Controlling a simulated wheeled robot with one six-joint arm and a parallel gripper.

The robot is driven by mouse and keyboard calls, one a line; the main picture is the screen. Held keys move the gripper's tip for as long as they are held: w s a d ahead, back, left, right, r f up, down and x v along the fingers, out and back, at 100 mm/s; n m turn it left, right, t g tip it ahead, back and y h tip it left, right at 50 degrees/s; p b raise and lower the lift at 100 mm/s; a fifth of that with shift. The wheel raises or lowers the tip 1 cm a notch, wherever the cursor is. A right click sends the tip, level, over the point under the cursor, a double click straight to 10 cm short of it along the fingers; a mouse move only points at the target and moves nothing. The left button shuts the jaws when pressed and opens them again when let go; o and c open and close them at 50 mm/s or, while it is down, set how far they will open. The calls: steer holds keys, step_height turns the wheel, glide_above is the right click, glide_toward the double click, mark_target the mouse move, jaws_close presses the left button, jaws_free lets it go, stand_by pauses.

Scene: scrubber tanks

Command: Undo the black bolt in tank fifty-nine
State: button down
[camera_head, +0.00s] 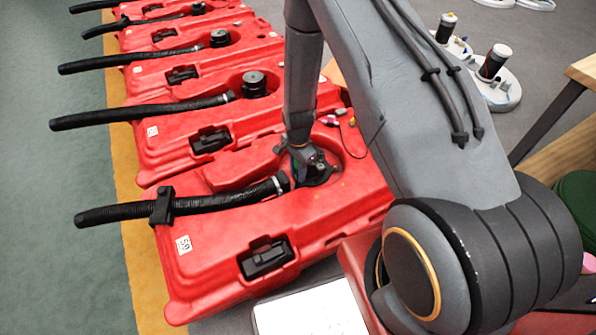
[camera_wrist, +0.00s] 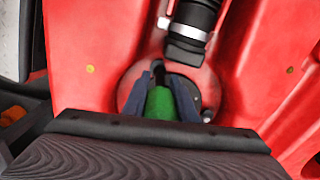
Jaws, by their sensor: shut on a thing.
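Tank fifty-nine (camera_head: 190,275) is the nearest red tank, with a white label that seems to read 59. My gripper (camera_head: 305,168) reaches down into the round recess at the tank's right end. In the wrist view, my gripper (camera_wrist: 159,76) points into that recess, its two dark fingers closed together at the tips. A small dark piece, apparently the black bolt (camera_wrist: 158,69), shows between the fingertips, mostly hidden by them. A green piece (camera_wrist: 161,104) lies between the fingers nearer the camera; I cannot tell what it belongs to.
A black hose (camera_head: 215,203) runs left from the recess over the tank, through a black clamp (camera_head: 162,205). Several similar red tanks with hoses stand behind. A white sheet (camera_head: 310,310) lies in front. Round pale bases with cylinders (camera_head: 494,62) stand at the right. The green floor at left is clear.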

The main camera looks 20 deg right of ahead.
steer(key=n, duration=0.5)
steer(key=shift+r+p, duration=0.1)
steer(key=shift+p, duration=0.3)
steer(key=n, duration=0.4)
steer(key=shift+n+p, duration=0.35)
steer(key=shift+n, duration=0.65)
steer(key=n, duration=0.5)
steer(key=shift+d+p, duration=0.1)
steer(key=shift+p, duration=0.2)
steer(key=n, duration=0.3)
steer(key=shift+n, duration=0.3)
